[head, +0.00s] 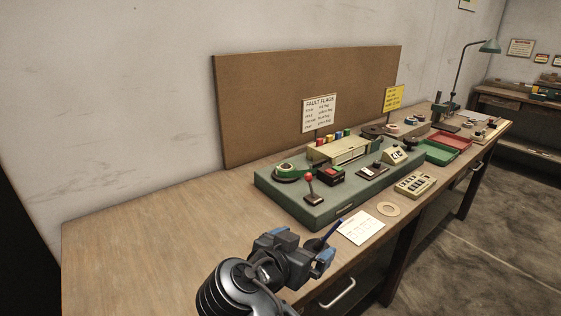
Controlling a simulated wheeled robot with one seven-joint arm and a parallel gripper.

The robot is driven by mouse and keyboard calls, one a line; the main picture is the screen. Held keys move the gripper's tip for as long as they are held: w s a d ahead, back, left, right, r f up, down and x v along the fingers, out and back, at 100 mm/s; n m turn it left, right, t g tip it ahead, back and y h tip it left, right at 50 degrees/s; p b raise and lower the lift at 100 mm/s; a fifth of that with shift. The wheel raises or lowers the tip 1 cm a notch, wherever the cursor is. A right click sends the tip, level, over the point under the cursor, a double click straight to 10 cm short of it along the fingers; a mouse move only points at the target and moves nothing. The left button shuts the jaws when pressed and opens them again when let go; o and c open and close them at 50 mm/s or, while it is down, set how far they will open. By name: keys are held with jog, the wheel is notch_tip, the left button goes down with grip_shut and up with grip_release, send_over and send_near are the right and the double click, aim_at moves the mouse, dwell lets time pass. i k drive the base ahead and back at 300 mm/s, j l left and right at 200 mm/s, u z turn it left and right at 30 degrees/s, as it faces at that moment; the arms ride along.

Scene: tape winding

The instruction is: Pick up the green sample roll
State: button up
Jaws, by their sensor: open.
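A green ring-shaped roll (287,169) sits at the left end of the green tape-winding machine (290,205), on the bench. It looks set on a round dark holder; its lower part is hard to make out. My gripper (309,246) is open, in front of the machine and over the front part of the bench. It is well apart from the green roll, lower and nearer in the picture. Nothing shows between its jaws.
A red-knobbed lever (309,180) stands just right of the roll. A white card (360,228), a tan ring (389,209) and a keypad box (415,184) lie in front of the machine. The bench top (150,235) at left is clear.

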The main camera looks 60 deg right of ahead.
aim_at(282, 173)
jog(key=i+l, duration=0.2)
jog(key=l, duration=0.15)
jog(key=i+l, duration=0.25)
jog(key=l, duration=0.15)
jog(key=i+l, duration=0.2)
jog(key=l, duration=0.15)
